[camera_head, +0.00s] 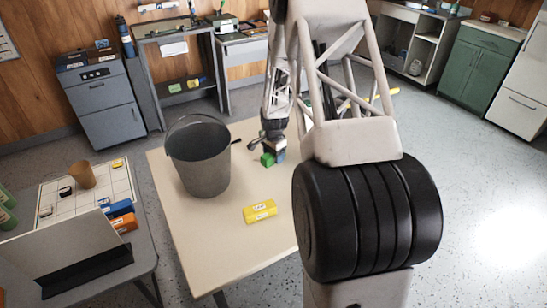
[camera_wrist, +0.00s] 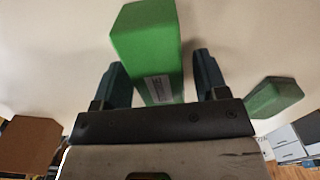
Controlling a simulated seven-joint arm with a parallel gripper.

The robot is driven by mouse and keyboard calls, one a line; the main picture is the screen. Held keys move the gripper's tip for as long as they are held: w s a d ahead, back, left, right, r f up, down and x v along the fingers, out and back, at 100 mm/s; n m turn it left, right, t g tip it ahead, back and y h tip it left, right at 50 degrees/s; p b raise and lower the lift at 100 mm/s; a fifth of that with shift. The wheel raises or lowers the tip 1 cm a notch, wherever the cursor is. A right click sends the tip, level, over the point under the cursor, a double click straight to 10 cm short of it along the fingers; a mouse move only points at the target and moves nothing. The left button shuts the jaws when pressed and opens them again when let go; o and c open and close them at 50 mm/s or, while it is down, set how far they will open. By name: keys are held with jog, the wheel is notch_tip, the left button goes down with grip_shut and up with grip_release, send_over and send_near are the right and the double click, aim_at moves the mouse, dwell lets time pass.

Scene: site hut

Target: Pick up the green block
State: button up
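The green block (camera_head: 268,159) is on the table in the head view, right by my gripper (camera_head: 272,150). In the wrist view the green block (camera_wrist: 147,38) fills the top middle and has a small pale label on its side. My gripper's two dark fingers (camera_wrist: 160,62) are apart, one on each side of the block's near end. A gap shows between each finger and the block, so my gripper is open. Whether the block touches the fingertips further down is hidden.
A grey bucket (camera_head: 203,165) stands left of the block on the table (camera_head: 215,235), with a yellow block (camera_head: 260,211) nearer the front. A darker green piece (camera_wrist: 275,97) lies right of my fingers in the wrist view. A side table (camera_head: 150,262) stands at left.

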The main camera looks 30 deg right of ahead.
jog(key=c, duration=0.9)
jog(key=shift+r, duration=0.1)
jog(key=shift+r, duration=0.7)
notch_tip(320, 180, up, 2)
jog(key=s+a, duration=0.2)
jog(key=s, duration=0.3)
jog(key=s+a+r, duration=0.1)
jog(key=s, duration=0.4)
jog(key=s+a, duration=0.2)
jog(key=s, duration=0.3)
jog(key=shift+a+r, duration=0.25)
jog(key=shift+a, duration=0.05)
